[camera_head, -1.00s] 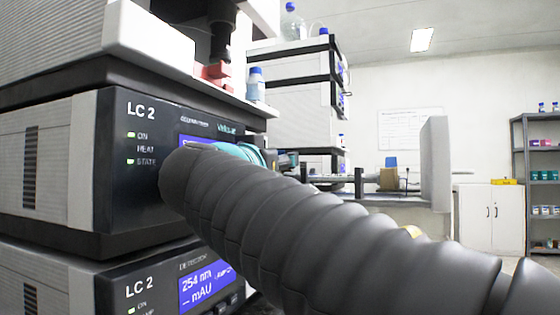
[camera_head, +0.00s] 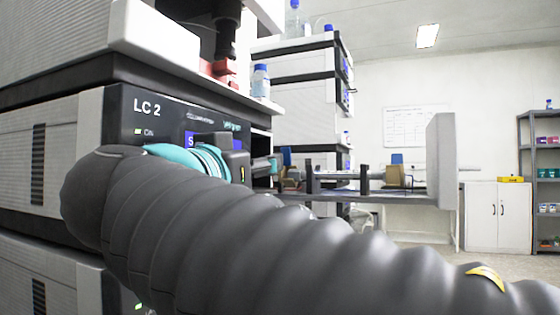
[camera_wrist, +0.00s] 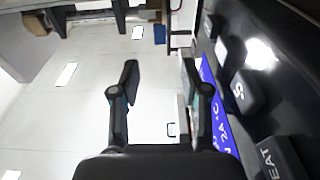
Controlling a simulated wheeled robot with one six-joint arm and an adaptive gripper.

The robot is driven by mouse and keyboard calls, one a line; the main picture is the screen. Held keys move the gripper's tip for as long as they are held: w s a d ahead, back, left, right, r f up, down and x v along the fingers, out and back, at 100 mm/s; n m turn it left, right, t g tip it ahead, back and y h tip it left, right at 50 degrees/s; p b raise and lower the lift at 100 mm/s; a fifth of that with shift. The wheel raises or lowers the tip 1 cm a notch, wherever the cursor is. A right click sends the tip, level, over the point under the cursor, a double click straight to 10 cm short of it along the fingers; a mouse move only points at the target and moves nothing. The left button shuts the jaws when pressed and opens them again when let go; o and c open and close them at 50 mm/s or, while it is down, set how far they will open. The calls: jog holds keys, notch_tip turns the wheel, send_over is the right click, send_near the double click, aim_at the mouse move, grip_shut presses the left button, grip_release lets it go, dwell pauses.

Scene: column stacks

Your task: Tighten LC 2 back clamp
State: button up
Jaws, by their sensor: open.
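The LC 2 module (camera_head: 128,122) stands at left in the head view with its dark front panel. Beyond it, a grey tray (camera_head: 405,198) carries a thin column (camera_head: 340,176) held by black clamp posts, one nearer the stack (camera_head: 309,176) and one further right (camera_head: 364,179). Which is the back clamp I cannot tell. Posts also show at the top of the wrist view (camera_wrist: 119,14). My gripper (camera_wrist: 157,82) is open and empty, in front of the LC 2 panel, apart from the clamps. In the head view my arm hides much of the panel.
The LC 2 panel with its buttons (camera_wrist: 245,92) and blue display (camera_wrist: 214,110) is close beside the right finger in the wrist view. A pale upright panel (camera_head: 440,160) stands at the tray's right end. Tan-and-blue blocks (camera_head: 395,175) sit by the column. Open floor lies beyond.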

jog(key=shift+v, duration=0.95)
